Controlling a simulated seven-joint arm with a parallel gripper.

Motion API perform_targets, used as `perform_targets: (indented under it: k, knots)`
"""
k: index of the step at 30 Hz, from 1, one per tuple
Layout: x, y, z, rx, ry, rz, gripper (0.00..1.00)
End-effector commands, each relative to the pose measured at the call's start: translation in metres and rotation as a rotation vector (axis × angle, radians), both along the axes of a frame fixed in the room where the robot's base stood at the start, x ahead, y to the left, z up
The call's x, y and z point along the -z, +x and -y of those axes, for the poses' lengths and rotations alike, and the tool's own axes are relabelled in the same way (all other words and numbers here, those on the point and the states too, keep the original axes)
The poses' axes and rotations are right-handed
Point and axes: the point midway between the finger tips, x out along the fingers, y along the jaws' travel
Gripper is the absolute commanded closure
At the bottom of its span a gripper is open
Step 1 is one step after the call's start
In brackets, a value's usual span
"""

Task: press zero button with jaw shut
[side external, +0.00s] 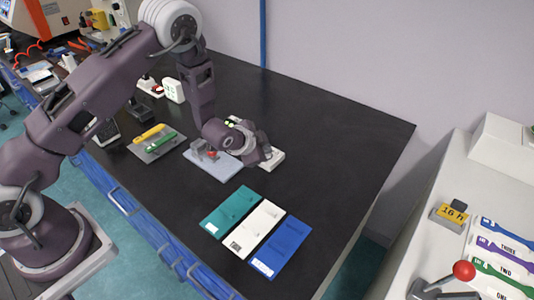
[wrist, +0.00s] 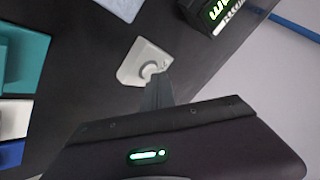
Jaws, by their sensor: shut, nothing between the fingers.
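A small off-white box (wrist: 137,58) with a round raised button (wrist: 149,70) lies on the black bench in the wrist view. My gripper (wrist: 158,80) is shut and empty, its fingertips at the near edge of the button in the picture. I cannot tell whether they touch it. In the side view my gripper (side external: 268,156) points down at a pale box (side external: 277,160) and partly hides it; the button cannot be made out there.
A black unit with lit green digits (wrist: 217,12) stands at top right in the wrist view. In the side view, a light blue plate (side external: 222,170) with small parts lies left of my gripper. Teal (side external: 229,209), white (side external: 256,228) and blue (side external: 280,247) sheets lie in front.

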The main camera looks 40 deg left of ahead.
Motion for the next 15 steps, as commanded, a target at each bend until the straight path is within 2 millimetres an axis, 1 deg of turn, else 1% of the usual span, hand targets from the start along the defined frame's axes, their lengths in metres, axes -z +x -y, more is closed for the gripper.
perform_targets:
  k: [11,15]
  knots:
    - [0.0017,-0.0005,-0.0002,-0.001,0.0,-0.002,1.0]
    - [-0.0027,-0.0005,-0.0002,0.0,0.0,-0.001,1.0]
